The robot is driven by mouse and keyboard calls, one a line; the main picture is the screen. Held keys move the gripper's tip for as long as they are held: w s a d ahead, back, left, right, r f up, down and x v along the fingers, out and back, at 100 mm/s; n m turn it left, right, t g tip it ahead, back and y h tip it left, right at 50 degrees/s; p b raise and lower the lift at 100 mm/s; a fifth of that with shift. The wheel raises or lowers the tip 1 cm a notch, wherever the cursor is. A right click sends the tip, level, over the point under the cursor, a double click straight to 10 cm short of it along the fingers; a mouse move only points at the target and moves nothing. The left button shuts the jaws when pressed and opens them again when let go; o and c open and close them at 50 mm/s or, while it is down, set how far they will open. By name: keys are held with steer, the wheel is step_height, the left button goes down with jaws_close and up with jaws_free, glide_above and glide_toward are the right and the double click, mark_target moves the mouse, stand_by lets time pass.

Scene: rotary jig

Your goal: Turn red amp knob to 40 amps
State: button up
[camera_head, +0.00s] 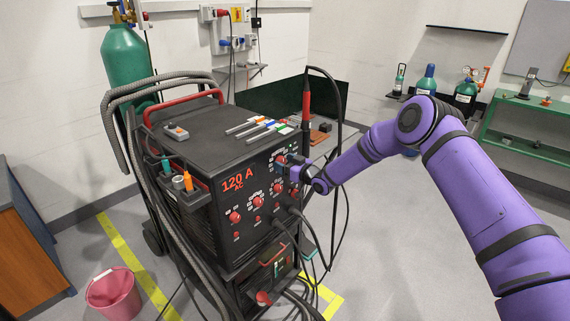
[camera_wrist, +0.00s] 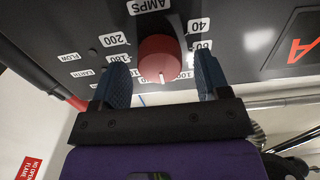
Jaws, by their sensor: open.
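The red amp knob (camera_wrist: 158,57) sits on the dark front panel under the label AMPS in the wrist view. A pale mark on it points down in the picture, between the 180 and 100 labels, nearer 100. The 40 label (camera_wrist: 200,28) is at the upper right of the knob. My gripper (camera_wrist: 161,70) is open, with one blue finger on each side of the knob and gaps between. In the head view my gripper (camera_head: 297,171) is at the upper right of the welding machine's front panel (camera_head: 245,215) and covers part of it.
Several other red knobs, such as one at the panel's lower left (camera_head: 235,217), are on the same panel. A black cable (camera_head: 338,110) hangs close to my gripper. Coloured rods (camera_head: 265,127) lie on top of the machine. A pink bucket (camera_head: 114,294) stands on the floor.

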steer(key=shift+a, duration=0.1)
steer(key=c, duration=0.9)
steer(key=shift+n, duration=0.4)
steer(key=n, duration=0.3)
steer(key=shift+a+n, duration=0.1)
steer(key=shift+n, duration=0.3)
steer(key=shift+s+f+n, duration=0.1)
steer(key=shift+f+n, duration=0.05)
steer(key=shift+n, duration=3)
steer(key=shift+f+n, duration=0.1)
steer(key=shift+n, duration=3.1)
steer(key=shift+s+f+n, duration=0.1)
steer(key=shift+f+n, duration=0.05)
steer(key=shift+n, duration=3)
